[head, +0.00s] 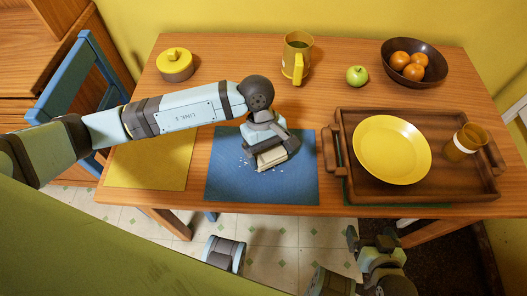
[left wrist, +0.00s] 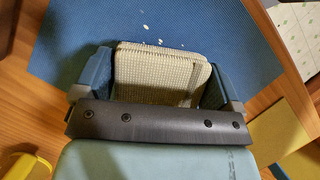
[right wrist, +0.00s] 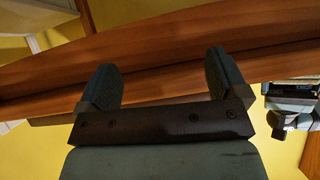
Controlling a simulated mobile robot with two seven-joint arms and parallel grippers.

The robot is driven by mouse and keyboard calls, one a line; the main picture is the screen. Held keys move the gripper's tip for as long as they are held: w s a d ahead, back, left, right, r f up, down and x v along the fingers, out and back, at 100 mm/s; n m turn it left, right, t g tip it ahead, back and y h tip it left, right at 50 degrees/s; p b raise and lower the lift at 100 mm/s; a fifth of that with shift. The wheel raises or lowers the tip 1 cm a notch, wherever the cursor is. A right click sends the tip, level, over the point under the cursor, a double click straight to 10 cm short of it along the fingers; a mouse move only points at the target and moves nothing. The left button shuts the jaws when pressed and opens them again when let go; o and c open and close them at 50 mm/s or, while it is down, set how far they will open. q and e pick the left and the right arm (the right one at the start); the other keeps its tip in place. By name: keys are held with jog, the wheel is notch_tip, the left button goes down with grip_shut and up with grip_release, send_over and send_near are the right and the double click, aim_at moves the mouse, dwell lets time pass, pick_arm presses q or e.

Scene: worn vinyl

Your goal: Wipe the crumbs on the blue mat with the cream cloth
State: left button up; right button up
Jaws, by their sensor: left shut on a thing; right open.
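The blue mat (head: 222,178) lies flat on the table, with pale crumbs (head: 245,163) scattered near its middle. Crumbs also show beyond the cloth in the left wrist view (left wrist: 146,27). My left gripper (head: 270,148) is over the middle of the mat, shut on the folded cream cloth (head: 272,158). The cloth is gripped between both fingers in the left wrist view (left wrist: 158,75); I cannot tell whether it touches the mat. The cloth and gripper hide part of the mat. My right gripper (head: 375,243) is open and empty, in front of the table edge.
A wooden tray (head: 335,153) right of the mat holds a yellow plate (head: 392,150) and an amber cup (head: 464,143). A yellow mat (head: 150,165) lies left. A yellow pot (head: 175,66), mug (head: 297,58), green apple (head: 357,76) and orange bowl (head: 437,65) stand behind.

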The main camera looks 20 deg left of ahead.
pick_arm(q)
jog(key=d, duration=0.1)
jog(key=w+d+b, duration=0.1)
jog(key=d, duration=0.1)
jog(key=d+b, duration=0.1)
jog(key=d, duration=0.1)
jog(key=shift+w+d+f, duration=0.1)
jog(key=shift+w+f, duration=0.05)
jog(key=shift+w, duration=0.1)
jog(key=shift+w+d, duration=0.2)
jog(key=shift+d, duration=0.5)
pick_arm(e)
jog(key=shift+w+f, duration=0.1)
jog(key=shift+f, duration=0.55)
